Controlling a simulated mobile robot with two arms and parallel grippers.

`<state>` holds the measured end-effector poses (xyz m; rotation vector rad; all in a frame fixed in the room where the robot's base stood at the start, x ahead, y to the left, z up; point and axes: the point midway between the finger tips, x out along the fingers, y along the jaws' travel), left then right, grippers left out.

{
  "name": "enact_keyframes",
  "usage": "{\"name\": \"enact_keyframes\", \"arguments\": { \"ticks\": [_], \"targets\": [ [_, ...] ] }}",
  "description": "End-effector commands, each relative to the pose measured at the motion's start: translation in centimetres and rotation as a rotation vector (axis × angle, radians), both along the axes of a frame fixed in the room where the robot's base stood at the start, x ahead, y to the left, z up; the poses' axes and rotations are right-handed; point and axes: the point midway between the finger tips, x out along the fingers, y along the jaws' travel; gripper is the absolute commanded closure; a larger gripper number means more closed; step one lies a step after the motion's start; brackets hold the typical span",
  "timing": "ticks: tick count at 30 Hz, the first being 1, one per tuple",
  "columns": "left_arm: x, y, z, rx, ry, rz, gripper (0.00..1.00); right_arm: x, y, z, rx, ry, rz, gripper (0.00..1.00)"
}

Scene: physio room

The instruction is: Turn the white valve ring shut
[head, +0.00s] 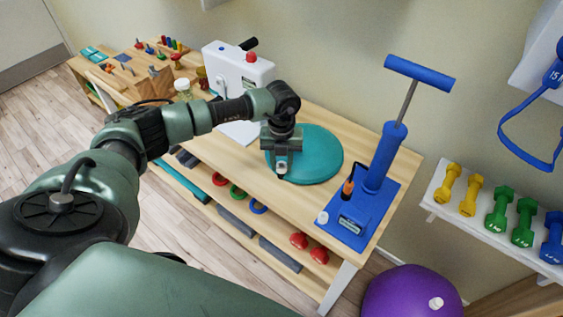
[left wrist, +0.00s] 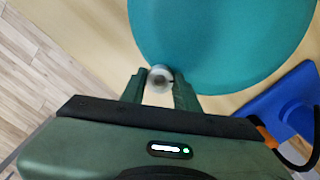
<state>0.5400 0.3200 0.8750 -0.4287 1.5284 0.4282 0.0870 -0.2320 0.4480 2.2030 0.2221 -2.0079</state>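The white valve ring (left wrist: 160,78) is a small pale round piece with a grey centre at the rim of the teal round cushion (left wrist: 225,35). The cushion (head: 318,158) lies flat on the wooden bench in the head view. My left gripper (head: 281,170) points down at the cushion's near left edge and hides most of the ring there. In the left wrist view my left gripper's fingers (left wrist: 161,82) stand on both sides of the ring and appear to touch it. My right gripper is in neither view.
A white box (head: 238,72) with a red knob stands behind my arm. A purple ball (head: 410,295) and dumbbell shelf (head: 490,230) are at right.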

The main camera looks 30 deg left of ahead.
Motion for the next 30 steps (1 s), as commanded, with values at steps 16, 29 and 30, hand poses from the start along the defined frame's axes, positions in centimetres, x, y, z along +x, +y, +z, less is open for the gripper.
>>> {"name": "enact_keyframes", "arguments": {
  "ticks": [16,29,30],
  "targets": [
    [0.1,0.0,-0.2,0.001,-0.003,-0.234,1.00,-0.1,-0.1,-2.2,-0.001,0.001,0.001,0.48],
    [0.1,0.0,-0.2,0.002,-0.005,-0.641,1.00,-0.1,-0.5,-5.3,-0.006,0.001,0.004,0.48],
    [0.1,0.0,-0.2,0.001,-0.004,-0.679,1.00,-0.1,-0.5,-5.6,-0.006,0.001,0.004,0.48]
  ]
}}
